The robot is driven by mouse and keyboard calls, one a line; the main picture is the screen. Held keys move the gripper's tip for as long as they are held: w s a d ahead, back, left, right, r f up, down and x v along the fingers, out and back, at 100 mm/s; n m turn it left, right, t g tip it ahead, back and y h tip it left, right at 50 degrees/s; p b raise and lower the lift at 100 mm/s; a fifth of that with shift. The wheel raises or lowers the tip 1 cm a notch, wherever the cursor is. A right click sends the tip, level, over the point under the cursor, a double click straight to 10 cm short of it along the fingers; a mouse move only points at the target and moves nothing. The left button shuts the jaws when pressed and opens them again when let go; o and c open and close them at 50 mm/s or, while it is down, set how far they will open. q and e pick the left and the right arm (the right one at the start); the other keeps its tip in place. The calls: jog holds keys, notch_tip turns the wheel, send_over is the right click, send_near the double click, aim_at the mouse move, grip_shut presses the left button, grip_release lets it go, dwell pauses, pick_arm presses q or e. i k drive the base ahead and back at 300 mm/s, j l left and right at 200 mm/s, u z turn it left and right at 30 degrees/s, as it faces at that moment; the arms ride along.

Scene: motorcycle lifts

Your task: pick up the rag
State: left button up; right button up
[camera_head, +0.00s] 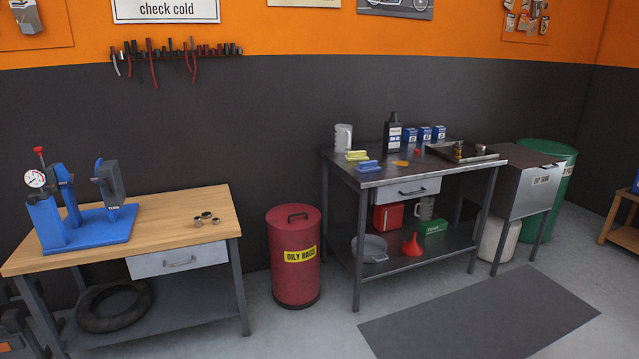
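No item is plainly recognisable as the rag from this distance. A small flat orange piece (400,163) lies on the metal workbench (437,167) near its front edge and may be cloth. A yellow item (357,155) and a blue item (368,166) lie left of it on the same top, too small to identify surely. A red lidded bin (294,270) labelled "OILY RAGS" stands on the floor left of this bench; its inside is hidden. Neither of my grippers is in view.
The metal bench also holds a black bottle (392,132), a clear jug (343,137), blue boxes (425,134) and a dark tray (468,151). A wooden bench (165,222) stands left. A dark mat (480,315) lies on the open floor in front.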

aim_at(362, 168)
jog(key=i+z, duration=0.2)
jog(key=i, duration=0.85)
jog(key=i+z, duration=0.2)
jog(key=i, duration=0.85)
